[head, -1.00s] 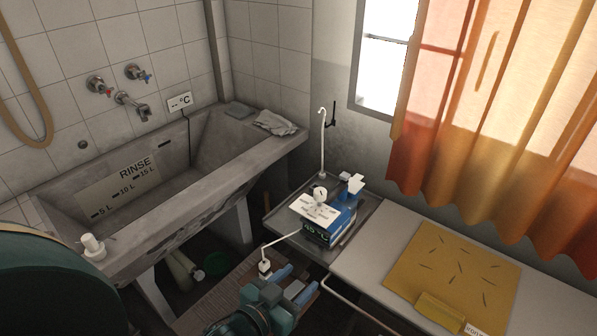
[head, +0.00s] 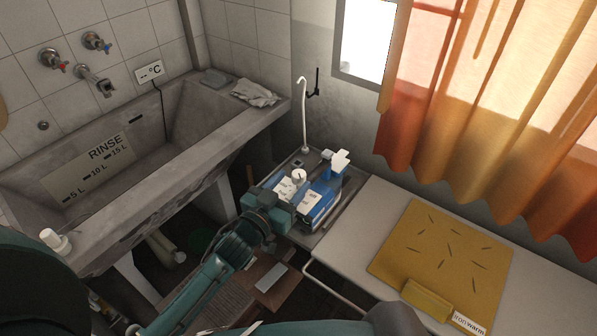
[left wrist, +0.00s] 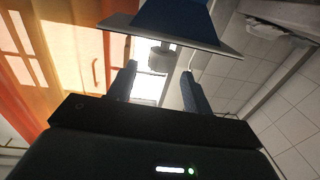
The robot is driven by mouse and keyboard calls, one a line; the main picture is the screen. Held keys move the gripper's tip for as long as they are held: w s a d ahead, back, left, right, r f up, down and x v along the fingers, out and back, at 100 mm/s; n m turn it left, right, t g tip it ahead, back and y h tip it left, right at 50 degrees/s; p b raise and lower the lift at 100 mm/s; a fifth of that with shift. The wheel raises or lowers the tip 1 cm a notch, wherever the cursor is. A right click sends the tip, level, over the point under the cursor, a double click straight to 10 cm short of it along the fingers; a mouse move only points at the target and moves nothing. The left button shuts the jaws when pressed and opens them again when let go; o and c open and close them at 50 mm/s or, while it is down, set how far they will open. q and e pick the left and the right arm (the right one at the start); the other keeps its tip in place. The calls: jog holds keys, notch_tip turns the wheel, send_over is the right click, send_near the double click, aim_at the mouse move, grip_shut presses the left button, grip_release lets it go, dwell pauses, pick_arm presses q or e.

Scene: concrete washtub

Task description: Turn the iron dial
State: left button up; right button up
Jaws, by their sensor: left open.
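The iron (head: 322,208) is a blue and white box on the metal tray at the right end of the tub. Its dial (head: 299,176) is a small pale round knob above a white printed plate (head: 312,199). My left gripper (head: 288,192) is open at the plate, partly covering it. My right gripper is not in view.
The concrete tub (head: 165,160) stands at left, with a folded cloth (head: 255,92) on its rim. A thin white post (head: 303,115) rises behind the iron. A pale worktop with a yellow mat (head: 440,255) lies at right. Orange curtains (head: 480,100) hang beyond.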

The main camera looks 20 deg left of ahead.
aim_at(295, 178)
pick_arm(q)
jog(key=shift+x, duration=2.1)
jog(key=shift+c, duration=0.2)
jog(key=c, duration=0.9)
